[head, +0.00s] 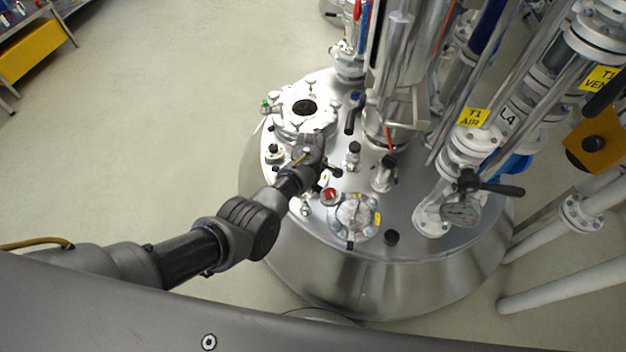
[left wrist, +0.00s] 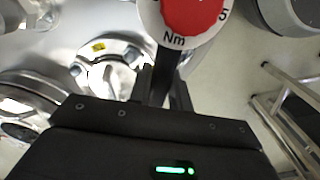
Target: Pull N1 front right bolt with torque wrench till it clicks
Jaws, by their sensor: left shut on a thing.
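My left gripper (head: 316,166) is over the top of the steel reactor vessel (head: 365,270). In the left wrist view, its fingers (left wrist: 165,85) are shut on the dark shaft of the torque wrench. The wrench's round dial (left wrist: 190,12), red with a white rim marked "Nm", is cut off by the top edge there. In the head view, a red dial (head: 329,196) shows just below the gripper. I cannot read an N1 label, and I cannot tell whether the wrench sits on a bolt. My right gripper is not in view.
A round flanged port (head: 303,107) lies beyond the gripper. A flanged fitting (head: 356,216) is at its lower right. The floor (head: 150,120) at left is clear. A ladder-like frame (left wrist: 290,110) shows in the wrist view.

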